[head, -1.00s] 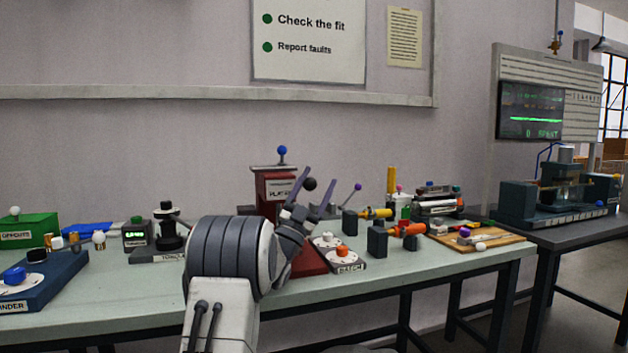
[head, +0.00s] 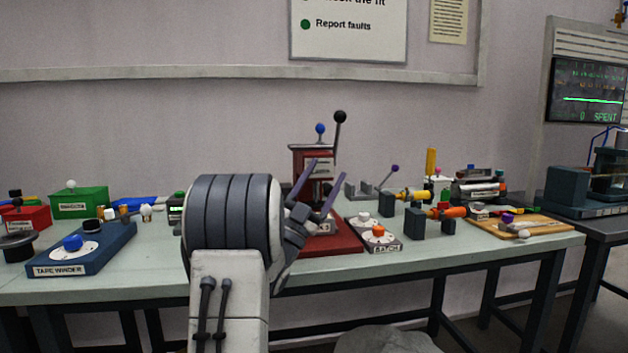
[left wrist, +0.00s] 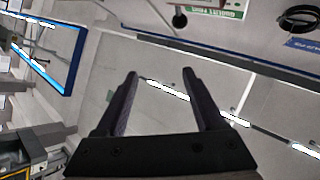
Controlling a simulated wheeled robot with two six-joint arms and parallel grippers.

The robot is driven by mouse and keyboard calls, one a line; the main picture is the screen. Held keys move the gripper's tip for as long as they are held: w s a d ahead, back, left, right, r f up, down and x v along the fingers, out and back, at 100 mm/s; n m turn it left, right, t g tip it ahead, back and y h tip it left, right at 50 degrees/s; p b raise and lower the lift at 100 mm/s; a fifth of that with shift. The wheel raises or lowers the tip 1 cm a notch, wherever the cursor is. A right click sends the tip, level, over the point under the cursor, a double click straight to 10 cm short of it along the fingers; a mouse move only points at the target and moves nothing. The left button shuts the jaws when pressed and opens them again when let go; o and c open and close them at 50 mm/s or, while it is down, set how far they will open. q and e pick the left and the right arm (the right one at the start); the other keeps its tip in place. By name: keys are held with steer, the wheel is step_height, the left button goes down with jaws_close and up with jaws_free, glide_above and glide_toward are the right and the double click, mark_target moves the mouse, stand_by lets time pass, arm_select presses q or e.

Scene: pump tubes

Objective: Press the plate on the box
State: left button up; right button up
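The red press (head: 300,162) stands on the bench, with a blue knob (head: 320,128) on top. Its lever, tipped by a black ball (head: 340,116), stands raised nearly upright. Its red base (head: 345,242) is partly behind my left gripper. I cannot make out a plate or box under the press, as the gripper covers part of that area. My left gripper (head: 326,179) is in front of the press, fingers apart and pointing upward, below the black ball. The left wrist view shows its fingers (left wrist: 160,85) spread with nothing between them. My right gripper is not in view.
A grey block with an orange knob (head: 378,232) sits right of the press base. Yellow and orange tools (head: 446,212) and a wooden board (head: 545,222) lie farther right. A blue tape winder (head: 95,255) is at left.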

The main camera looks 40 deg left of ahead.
arm_select(q)
steer(key=shift+s+a, duration=0.15)
steer(key=shift+s, duration=1.45)
